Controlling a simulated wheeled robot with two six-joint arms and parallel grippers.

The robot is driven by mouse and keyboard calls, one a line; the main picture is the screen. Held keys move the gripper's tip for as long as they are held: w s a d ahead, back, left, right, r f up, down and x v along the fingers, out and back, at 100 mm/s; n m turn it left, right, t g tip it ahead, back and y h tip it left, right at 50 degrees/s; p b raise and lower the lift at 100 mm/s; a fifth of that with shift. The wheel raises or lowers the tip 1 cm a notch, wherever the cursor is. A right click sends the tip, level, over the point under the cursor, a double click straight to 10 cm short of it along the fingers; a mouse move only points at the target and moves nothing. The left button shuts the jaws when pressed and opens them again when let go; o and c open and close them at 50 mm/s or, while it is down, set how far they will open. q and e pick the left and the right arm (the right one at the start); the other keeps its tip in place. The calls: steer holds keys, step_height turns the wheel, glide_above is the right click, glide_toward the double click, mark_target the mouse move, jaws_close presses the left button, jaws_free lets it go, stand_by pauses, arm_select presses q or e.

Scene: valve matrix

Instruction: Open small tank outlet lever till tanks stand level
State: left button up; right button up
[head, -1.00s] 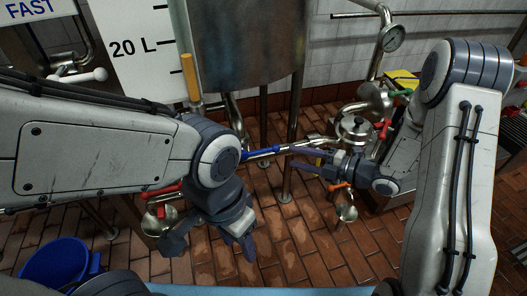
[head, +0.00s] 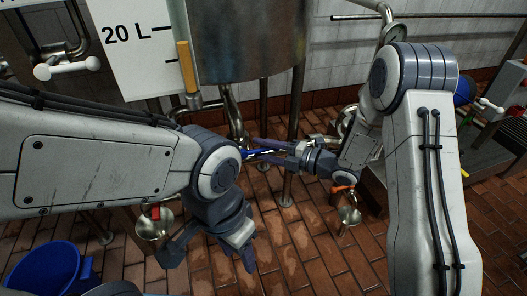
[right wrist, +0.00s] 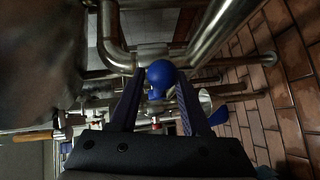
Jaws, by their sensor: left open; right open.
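A blue lever (head: 256,153) sits on the pipework below a steel tank (head: 245,40). The frames do not label which tank it serves. My right gripper (head: 254,149) is open, with its fingers reaching along both sides of the lever's end. In the right wrist view the lever's round blue knob (right wrist: 160,73) is between the two open fingertips (right wrist: 157,82); contact cannot be told. My left gripper (head: 210,258) is open and empty, low over the tiled floor. A yellow level column (head: 187,66) stands beside a white board (head: 128,45) marked 20 L.
An orange-red handle (head: 343,188) sits above a small steel funnel (head: 349,215) below my right arm. Another funnel (head: 153,224) with a red handle is at the left. A blue bucket (head: 42,268) stands at lower left. A steel leg (head: 297,110) rises behind the lever.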

jaws_close()
stand_by(1.4)
